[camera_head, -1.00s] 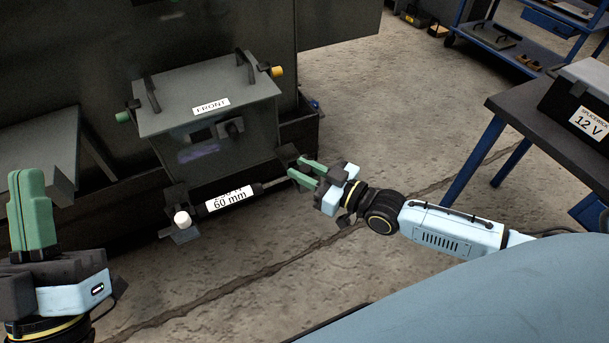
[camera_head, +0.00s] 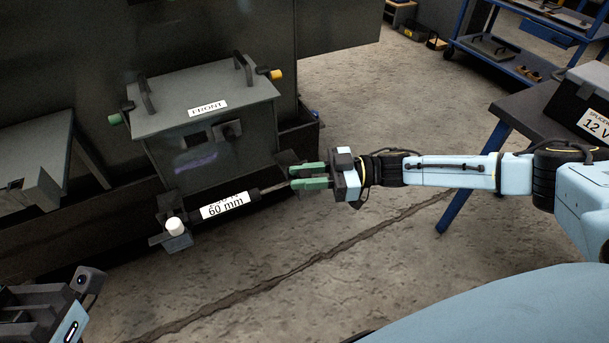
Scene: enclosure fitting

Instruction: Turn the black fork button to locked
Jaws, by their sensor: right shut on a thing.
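A strut with a white "60 mm" label (camera_head: 225,205) runs along the front of the grey enclosure marked FRONT (camera_head: 205,155). Its thin rod (camera_head: 272,188) reaches right to my right gripper (camera_head: 292,177). The green fingers of that gripper are shut at the rod's end, on what I take for the black fork button, mostly hidden between them. Its lock marking cannot be read. The strut's left end meets a dark bracket with a white knob (camera_head: 175,226). Part of my left gripper's body (camera_head: 45,310) shows at the lower left; its fingertips are not visible.
The enclosure has two lid handles, a green knob (camera_head: 114,119) and an orange knob (camera_head: 276,74). A dark table with a 12 V case (camera_head: 580,100) stands at the right, a blue cart behind it. The floor in front is clear.

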